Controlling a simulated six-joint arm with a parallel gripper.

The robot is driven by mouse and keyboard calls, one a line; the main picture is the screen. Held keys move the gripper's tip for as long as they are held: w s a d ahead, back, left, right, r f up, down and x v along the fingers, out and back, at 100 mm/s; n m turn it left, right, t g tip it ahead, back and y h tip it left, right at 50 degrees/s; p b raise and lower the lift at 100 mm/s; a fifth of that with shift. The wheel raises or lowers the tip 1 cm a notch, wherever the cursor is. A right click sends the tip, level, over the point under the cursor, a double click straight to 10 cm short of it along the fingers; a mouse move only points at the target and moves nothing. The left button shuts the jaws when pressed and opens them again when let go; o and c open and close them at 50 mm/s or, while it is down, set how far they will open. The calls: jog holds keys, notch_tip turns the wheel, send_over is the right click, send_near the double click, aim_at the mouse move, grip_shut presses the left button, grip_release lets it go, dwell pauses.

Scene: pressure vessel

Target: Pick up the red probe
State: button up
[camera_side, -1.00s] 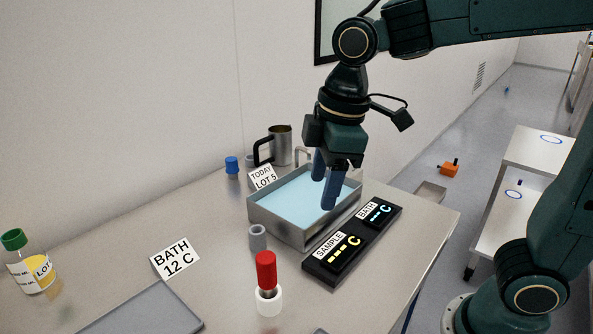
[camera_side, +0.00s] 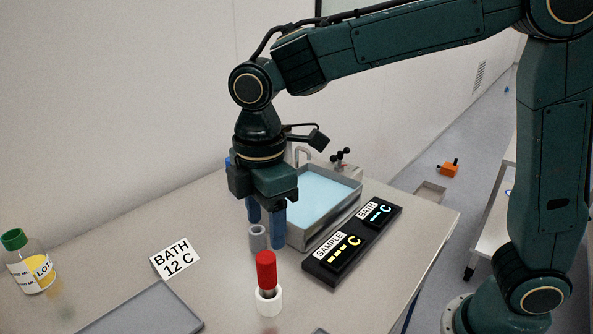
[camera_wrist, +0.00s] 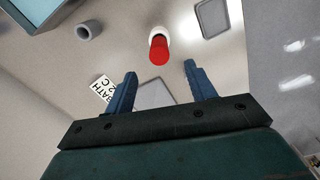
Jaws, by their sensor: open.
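The red probe (camera_side: 266,270) stands upright in a white round holder (camera_side: 268,302) near the front of the table. In the wrist view the red probe (camera_wrist: 159,50) shows beyond the fingertips, between their lines, with the white holder around its base. My gripper (camera_side: 264,232) is open and empty, fingers pointing down. In the side view it is above and behind the probe, near the grey ring. In the wrist view my gripper (camera_wrist: 160,75) has its two blue fingers spread apart. Nothing is between them.
A grey ring-shaped holder (camera_side: 257,238) stands by the water bath (camera_side: 352,196). A display unit (camera_side: 335,258) lies right of it. A BATH 12 C card (camera_side: 175,257), a grey tray (camera_side: 140,312) and a green-capped bottle (camera_side: 28,265) are at left.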

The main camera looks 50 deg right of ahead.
aim_at(267, 256)
notch_tip(267, 256, down, 7)
jog(key=shift+f, duration=0.2)
dwell(0.3)
jog(key=shift+w+f, duration=0.1)
jog(key=shift+f, duration=2.5)
jog(key=c, duration=1.1)
jog(key=shift+o, duration=0.2)
jog(key=shift+r, duration=0.15)
notch_tip(267, 256, up, 20)
